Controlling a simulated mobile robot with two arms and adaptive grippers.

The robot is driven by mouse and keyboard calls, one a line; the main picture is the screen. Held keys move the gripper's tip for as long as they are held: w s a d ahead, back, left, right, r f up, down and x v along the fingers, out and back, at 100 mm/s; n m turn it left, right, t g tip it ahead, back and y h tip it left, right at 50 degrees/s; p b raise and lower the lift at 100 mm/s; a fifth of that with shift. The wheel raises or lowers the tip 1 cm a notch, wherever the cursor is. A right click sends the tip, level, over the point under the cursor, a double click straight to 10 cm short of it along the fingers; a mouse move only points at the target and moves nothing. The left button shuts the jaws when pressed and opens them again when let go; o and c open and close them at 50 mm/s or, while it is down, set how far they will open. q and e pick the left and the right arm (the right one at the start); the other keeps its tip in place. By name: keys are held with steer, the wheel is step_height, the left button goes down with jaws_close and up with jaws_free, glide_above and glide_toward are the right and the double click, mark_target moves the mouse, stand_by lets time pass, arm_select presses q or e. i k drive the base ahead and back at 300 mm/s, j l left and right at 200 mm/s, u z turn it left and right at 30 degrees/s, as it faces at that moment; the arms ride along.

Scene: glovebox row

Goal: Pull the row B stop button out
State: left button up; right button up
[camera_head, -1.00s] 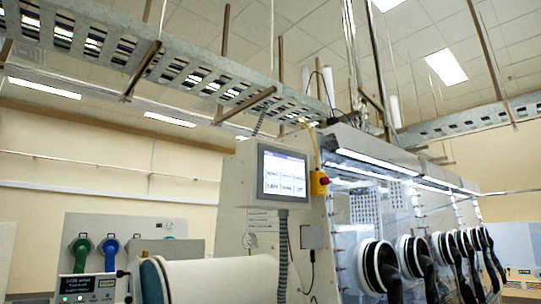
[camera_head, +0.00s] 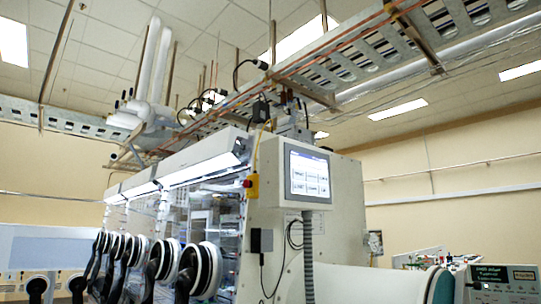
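A small yellow box with a red button on its left side (camera_head: 251,184) is mounted at the near end of a glovebox row (camera_head: 205,212), just left of the touch screen (camera_head: 309,175). The button is small here, and I cannot tell whether it is pressed in or out. No row letter is readable. Neither of my grippers is in view.
Round glove ports with dark gloves (camera_head: 204,270) line the row's left face. A grey hose (camera_head: 308,260) hangs below the screen. A white cylinder (camera_head: 385,285) and a control box with a green display (camera_head: 492,278) stand at lower right. Cable trays run overhead.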

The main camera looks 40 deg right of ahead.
mark_target(246, 184)
steer(key=z, duration=1.25)
